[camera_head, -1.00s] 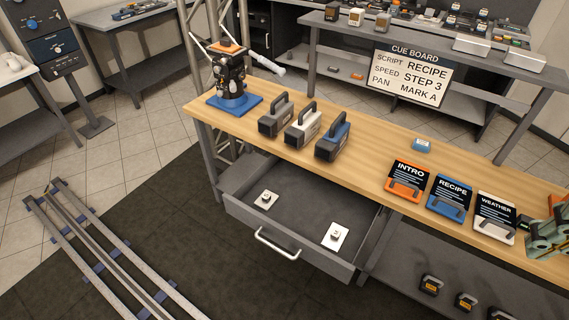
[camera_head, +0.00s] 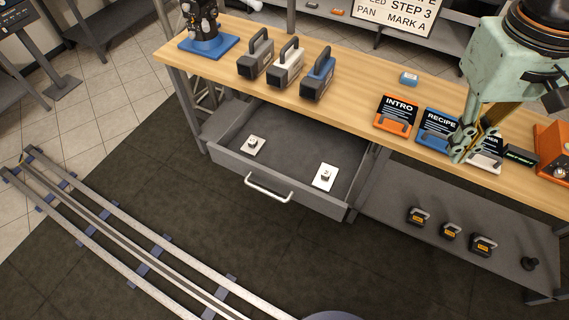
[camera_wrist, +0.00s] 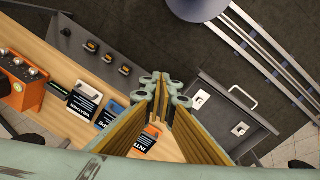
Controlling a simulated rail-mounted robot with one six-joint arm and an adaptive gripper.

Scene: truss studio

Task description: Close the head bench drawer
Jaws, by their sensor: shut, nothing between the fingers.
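The bench drawer (camera_head: 232,167) hangs pulled out under the wooden bench, with a pale bar handle (camera_head: 268,188) on its front. Two white plates with small dark items lie inside it, a left one (camera_head: 255,145) and a right one (camera_head: 324,176). My gripper (camera_head: 470,150) is shut and empty, above the bench top near the right-hand cards, well to the right of the drawer. In the wrist view the gripper fingers (camera_wrist: 162,82) point toward the bench, and the drawer with its handle (camera_wrist: 243,97) shows to their right.
On the bench (camera_head: 350,95) stand three handled blocks (camera_head: 317,78), cards such as INTRO (camera_head: 396,112), and an orange box (camera_head: 554,152). Several dark handled blocks (camera_head: 451,230) sit on the lower shelf. Floor rails (camera_head: 150,262) run at the left; the floor before the drawer is clear.

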